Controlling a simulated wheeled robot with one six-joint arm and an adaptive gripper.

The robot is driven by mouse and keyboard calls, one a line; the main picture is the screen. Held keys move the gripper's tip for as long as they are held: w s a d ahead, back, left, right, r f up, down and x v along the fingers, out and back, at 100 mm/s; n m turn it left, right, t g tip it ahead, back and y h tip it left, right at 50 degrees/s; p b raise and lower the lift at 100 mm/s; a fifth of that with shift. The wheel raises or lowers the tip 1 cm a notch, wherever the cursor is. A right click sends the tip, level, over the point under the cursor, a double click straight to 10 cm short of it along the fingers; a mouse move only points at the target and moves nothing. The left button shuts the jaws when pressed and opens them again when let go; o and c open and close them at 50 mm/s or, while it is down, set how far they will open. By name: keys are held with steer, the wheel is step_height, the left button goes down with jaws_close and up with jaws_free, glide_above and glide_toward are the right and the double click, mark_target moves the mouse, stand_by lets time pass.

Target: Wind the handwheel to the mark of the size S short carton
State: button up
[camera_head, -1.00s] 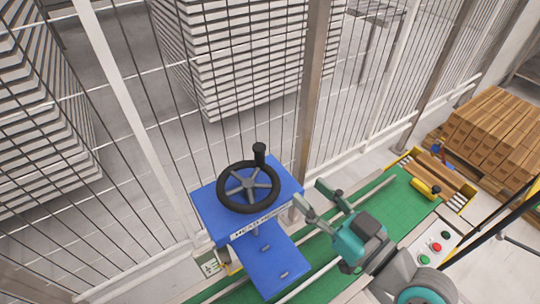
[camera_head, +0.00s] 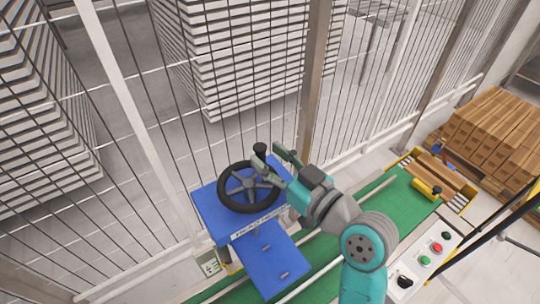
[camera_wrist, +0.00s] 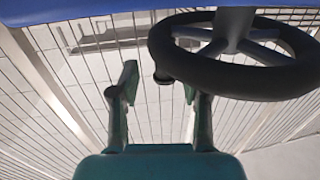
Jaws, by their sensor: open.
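The black handwheel (camera_head: 234,204) with grey spokes sits on top of the blue box (camera_head: 211,222). Its upright black crank knob (camera_head: 260,149) is at the far right of the rim. A pale marked strip (camera_head: 258,226) runs along the box's front edge; its marks are too small to read. My gripper (camera_head: 268,155) is open, its fingers at the knob. In the wrist view the knob (camera_wrist: 162,78) shows between the open fingers of my gripper (camera_wrist: 158,82), below the wheel rim (camera_wrist: 225,75). I cannot tell whether either finger touches it.
A wire fence (camera_head: 170,120) stands close behind the box. A green conveyor (camera_head: 400,200) runs to the right, with a button panel (camera_head: 431,250) beside it. A pallet of brown cartons (camera_head: 495,130) stands at the far right. Stacked white sheets (camera_head: 235,60) are beyond the fence.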

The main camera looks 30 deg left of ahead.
steer(key=shift+w+a, duration=0.15)
steer(key=shift+a, duration=0.1)
jaws_close()
steer(key=shift+w+d, duration=0.15)
stand_by(1.0)
jaws_free()
steer(key=shift+w, duration=0.1)
steer(key=shift+s, duration=0.2)
